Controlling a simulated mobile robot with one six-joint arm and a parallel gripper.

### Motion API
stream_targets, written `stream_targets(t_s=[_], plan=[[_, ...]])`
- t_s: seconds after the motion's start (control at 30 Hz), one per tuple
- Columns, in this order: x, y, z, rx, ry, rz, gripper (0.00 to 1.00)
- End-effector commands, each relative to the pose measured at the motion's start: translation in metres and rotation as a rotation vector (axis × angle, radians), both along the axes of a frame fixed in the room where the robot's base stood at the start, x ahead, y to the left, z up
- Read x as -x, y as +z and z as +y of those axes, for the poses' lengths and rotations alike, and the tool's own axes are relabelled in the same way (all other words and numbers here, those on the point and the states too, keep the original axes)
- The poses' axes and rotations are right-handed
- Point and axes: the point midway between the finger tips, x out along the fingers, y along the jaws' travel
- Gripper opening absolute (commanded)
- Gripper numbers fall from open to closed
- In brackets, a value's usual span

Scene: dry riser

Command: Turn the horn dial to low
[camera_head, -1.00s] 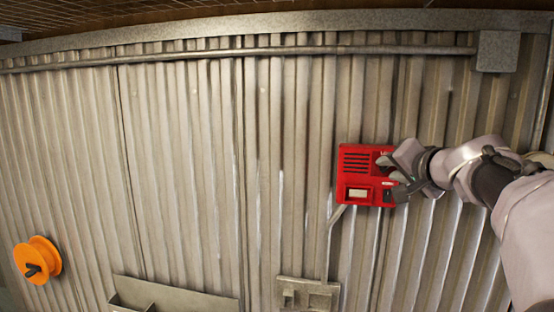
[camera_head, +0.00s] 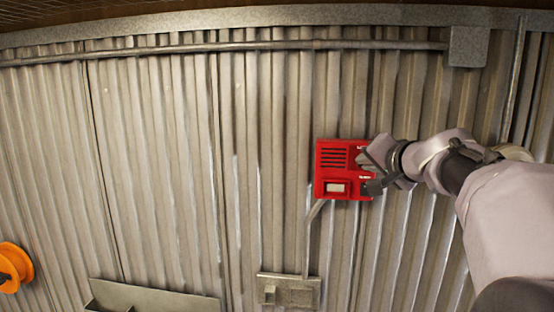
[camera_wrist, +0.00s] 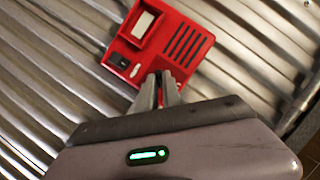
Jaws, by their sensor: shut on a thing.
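The red horn box (camera_head: 333,170) is mounted on the corrugated wall, with a slotted grille and a pale window on its front. It also shows in the wrist view (camera_wrist: 178,30), tilted, with a small black switch. My gripper (camera_head: 370,172) is at the right side of the box. In the wrist view my gripper's fingers (camera_wrist: 162,82) are close together at the box's lower edge, over where the horn dial sits. The dial is hidden between and behind the fingers, so its setting cannot be read. The gripper is shut on the dial.
A conduit runs from the box down to a grey switch plate (camera_head: 289,291). A metal tray (camera_head: 155,298) is at the lower left, and an orange reel (camera_head: 14,267) is at the left edge. A pipe (camera_head: 220,46) crosses the top to a grey junction box (camera_head: 468,46).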

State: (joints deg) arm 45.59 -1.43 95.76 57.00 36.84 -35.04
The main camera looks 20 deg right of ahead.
Motion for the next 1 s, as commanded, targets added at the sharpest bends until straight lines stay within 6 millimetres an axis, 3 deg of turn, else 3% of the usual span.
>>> stream_targets(t_s=[1.0], plan=[[-0.0035,0.0004,0.0054,0.583,0.003,0.365,0.00]])
